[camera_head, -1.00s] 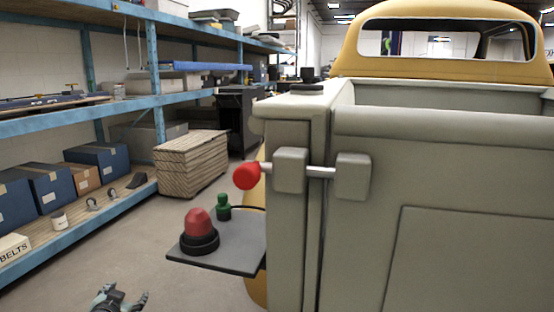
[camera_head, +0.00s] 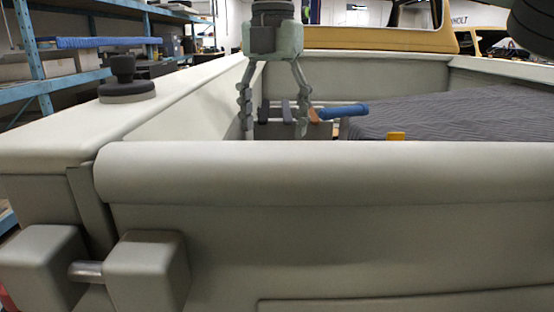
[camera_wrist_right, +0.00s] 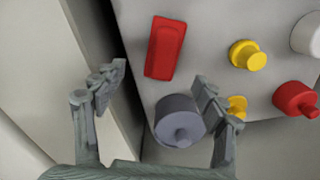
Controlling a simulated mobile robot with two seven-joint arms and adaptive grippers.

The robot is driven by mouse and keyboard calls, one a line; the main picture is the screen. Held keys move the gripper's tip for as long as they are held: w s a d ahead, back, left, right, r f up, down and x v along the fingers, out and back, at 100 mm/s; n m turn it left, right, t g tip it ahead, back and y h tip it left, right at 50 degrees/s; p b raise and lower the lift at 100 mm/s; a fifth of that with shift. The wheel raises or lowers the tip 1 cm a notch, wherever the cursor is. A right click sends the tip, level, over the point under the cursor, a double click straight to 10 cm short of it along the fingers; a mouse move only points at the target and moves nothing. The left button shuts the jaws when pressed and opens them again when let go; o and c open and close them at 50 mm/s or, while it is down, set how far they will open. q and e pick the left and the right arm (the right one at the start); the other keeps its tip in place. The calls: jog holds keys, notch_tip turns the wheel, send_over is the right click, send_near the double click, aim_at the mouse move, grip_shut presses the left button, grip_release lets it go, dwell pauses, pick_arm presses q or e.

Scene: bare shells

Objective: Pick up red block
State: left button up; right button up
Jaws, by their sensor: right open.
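The red block (camera_wrist_right: 165,48) is a long flat piece on a grey panel in the right wrist view, just beyond my fingertips and not between them. I cannot make it out for sure in the head view. My right gripper (camera_wrist_right: 158,80) is open and empty, its fingers spread; a grey round knob (camera_wrist_right: 179,122) shows near its right finger. In the head view my right gripper (camera_head: 274,125) points down inside the truck bed, fingertips partly at the level of the tailgate's top edge. My left gripper is not in view.
Yellow knobs (camera_wrist_right: 246,55), a red knob (camera_wrist_right: 296,98) and a white knob (camera_wrist_right: 306,35) stand on the panel. The truck tailgate (camera_head: 320,175) and side wall (camera_head: 190,95) border the bed. A ribbed dark cover (camera_head: 440,112) and a blue cylinder (camera_head: 343,111) lie to the right.

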jog(key=shift+f, duration=0.3)
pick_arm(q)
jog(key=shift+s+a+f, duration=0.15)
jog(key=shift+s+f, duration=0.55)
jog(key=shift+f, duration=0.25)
pick_arm(e)
jog(key=shift+w+d+f, duration=0.1)
jog(key=shift+d+f, duration=0.1)
jog(key=shift+f, duration=1.55)
jog(key=shift+w+d+f, duration=0.1)
jog(key=shift+d+f, duration=0.05)
jog(key=shift+f, duration=1.6)
jog(key=c, duration=1.4)
